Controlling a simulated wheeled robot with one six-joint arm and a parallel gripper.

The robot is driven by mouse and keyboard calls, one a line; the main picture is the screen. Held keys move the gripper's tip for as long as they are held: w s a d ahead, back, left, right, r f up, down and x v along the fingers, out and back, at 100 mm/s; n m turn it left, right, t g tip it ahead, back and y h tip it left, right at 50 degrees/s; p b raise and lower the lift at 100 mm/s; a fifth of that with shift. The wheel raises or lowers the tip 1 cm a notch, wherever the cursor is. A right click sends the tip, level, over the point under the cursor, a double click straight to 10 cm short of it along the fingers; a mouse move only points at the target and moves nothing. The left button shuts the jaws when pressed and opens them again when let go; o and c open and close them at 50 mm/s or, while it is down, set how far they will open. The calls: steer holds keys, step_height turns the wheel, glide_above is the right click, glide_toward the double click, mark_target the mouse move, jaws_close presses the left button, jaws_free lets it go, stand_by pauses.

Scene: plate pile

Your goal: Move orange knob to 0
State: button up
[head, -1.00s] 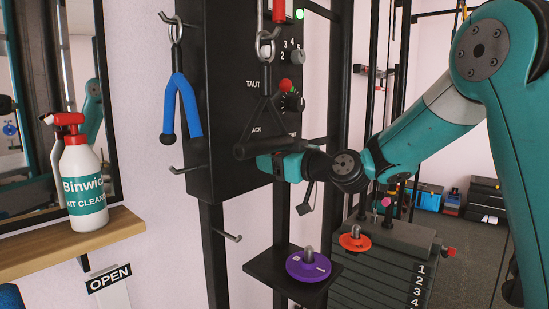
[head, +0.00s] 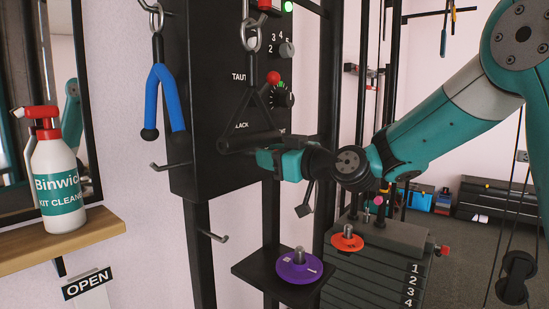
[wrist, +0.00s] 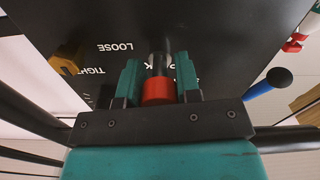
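In the wrist view, a red-orange knob (wrist: 159,92) with a dark stem stands between the two fingers of my gripper (wrist: 158,78). Thin or no gaps show at its sides, so I cannot tell whether the fingers press on it. A yellow-orange part (wrist: 66,60) sits apart at the left, near the upside-down word TIGHT. In the head view, my gripper (head: 264,158) is at the lower part of the black panel (head: 205,120), just below a hanging black handle (head: 250,143). The fingertips and what is between them are hidden there. I see no 0 mark.
A red ball (head: 273,77) and a dial are above my gripper. A blue hanging handle (head: 165,95) and hooks are at the left. A purple disc (head: 299,267) lies on a small black shelf below. An orange disc (head: 346,242) is on the weight stack.

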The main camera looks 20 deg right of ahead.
steer(key=o, duration=0.5)
steer(key=shift+s+d, duration=0.1)
steer(key=shift+c, duration=0.2)
steer(key=b+v, duration=0.3)
steer(key=v, duration=1.4)
steer(key=shift+s, duration=0.25)
steer(key=s+a+f+g+h, duration=0.1)
steer(key=s+a+f+g, duration=0.7)
steer(key=a+f+g, duration=0.4)
steer(key=s+a+f+m+g+h, duration=0.1)
steer(key=s+f+g+h, duration=0.35)
steer(key=s, duration=0.65)
step_height(320, 180, up, 23)
steer(key=t+p, duration=0.1)
steer(key=p, duration=2.2)
steer(key=shift+m+t+h+p, duration=0.35)
steer(key=shift+m+p, duration=0.05)
